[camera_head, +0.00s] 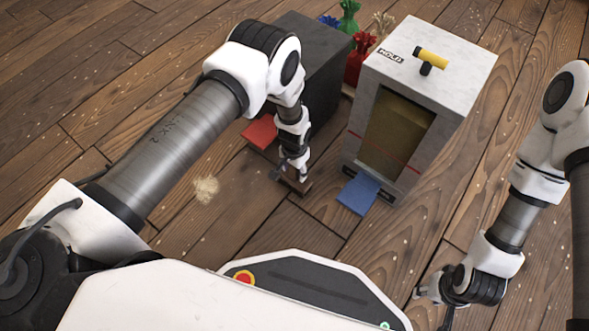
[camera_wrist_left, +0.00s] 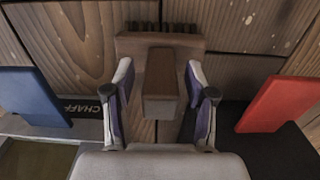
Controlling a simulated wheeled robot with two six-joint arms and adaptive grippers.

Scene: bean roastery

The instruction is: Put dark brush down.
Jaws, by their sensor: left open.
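The dark brush (camera_head: 299,186) is a brown wooden brush low at the plank floor, between the red flap and the blue flap. In the left wrist view its handle block (camera_wrist_left: 160,85) points toward me and its dark bristles (camera_wrist_left: 165,28) face away. My left gripper (camera_head: 290,172) is at the brush. Its fingers (camera_wrist_left: 160,72) are open, one on each side of the handle, with small gaps visible. The brush seems to rest on the floor, but its underside is hidden. My right gripper (camera_head: 440,296) is at the lower right, away from the brush; its finger opening is unclear.
A pale cabinet (camera_head: 433,60) with a yellow-topped handle and blue flap (camera_head: 357,194) stands right of the brush. A dark cabinet (camera_head: 325,62) with a red flap (camera_head: 260,131) stands behind. A pale pile (camera_head: 205,189) lies left on open floor. Coloured sacks (camera_head: 357,62) stand behind.

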